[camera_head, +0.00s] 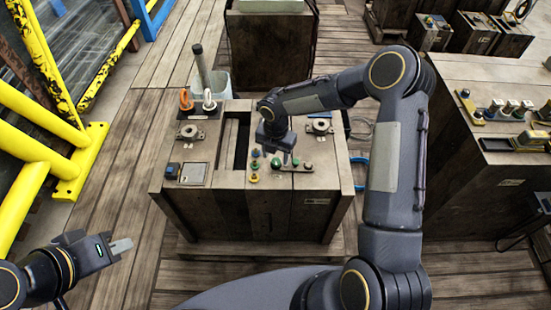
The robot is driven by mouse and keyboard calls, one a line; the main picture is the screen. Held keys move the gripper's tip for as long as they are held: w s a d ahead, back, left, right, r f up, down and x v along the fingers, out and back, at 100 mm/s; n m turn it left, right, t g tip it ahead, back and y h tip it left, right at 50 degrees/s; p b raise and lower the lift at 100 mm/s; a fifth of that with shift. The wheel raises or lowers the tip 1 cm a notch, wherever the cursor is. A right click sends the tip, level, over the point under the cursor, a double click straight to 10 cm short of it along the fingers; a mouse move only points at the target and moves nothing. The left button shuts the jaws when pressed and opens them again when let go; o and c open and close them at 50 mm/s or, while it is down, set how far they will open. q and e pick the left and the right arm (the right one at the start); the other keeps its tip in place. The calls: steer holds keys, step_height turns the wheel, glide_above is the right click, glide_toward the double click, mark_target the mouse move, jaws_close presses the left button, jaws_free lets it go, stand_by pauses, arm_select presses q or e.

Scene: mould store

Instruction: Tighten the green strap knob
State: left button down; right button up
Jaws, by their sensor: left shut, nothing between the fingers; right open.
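A green knob (276,163) sits at the left end of a small metal strap (293,167) on top of the wooden mould box (335,182). My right gripper (285,156) points down over the box top, just above and beside the green knob. It is open, and I cannot tell whether a finger touches the knob. My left gripper (121,246) is at the lower left, away from the box, shut and empty.
Yellow rails (40,120) are at left; another box (480,190) is at right.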

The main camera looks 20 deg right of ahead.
mark_target(276, 165)
steer(key=shift+f, duration=1.2)
steer(key=c, duration=1)
steer(key=shift+o, duration=0.2)
